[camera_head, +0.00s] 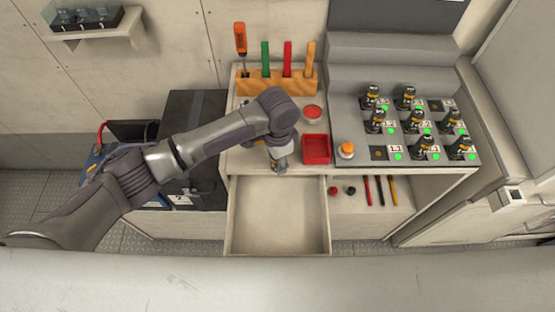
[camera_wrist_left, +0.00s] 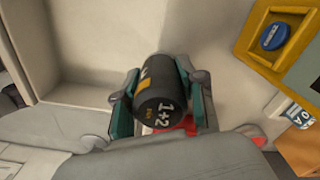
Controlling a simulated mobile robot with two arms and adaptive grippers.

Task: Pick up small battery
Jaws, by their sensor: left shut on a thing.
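The small battery (camera_wrist_left: 160,98) is a black cylinder with a gold band and the white marking "1+2" on its end. In the left wrist view it lies between the two teal-padded fingers of my left gripper (camera_wrist_left: 165,110), which is shut on it. In the head view my left gripper (camera_head: 279,163) points down at the front edge of the bench, just above the back of the open drawer (camera_head: 277,215). There the battery is mostly hidden by the gripper. My right gripper is not in view.
A red tray (camera_head: 317,150) and an orange-topped knob (camera_head: 346,149) are to the right of the gripper. A wooden rack (camera_head: 276,84) of tools stands behind. Several black-and-yellow cylinders stand on the panel (camera_head: 345,105) at the right. The drawer looks empty.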

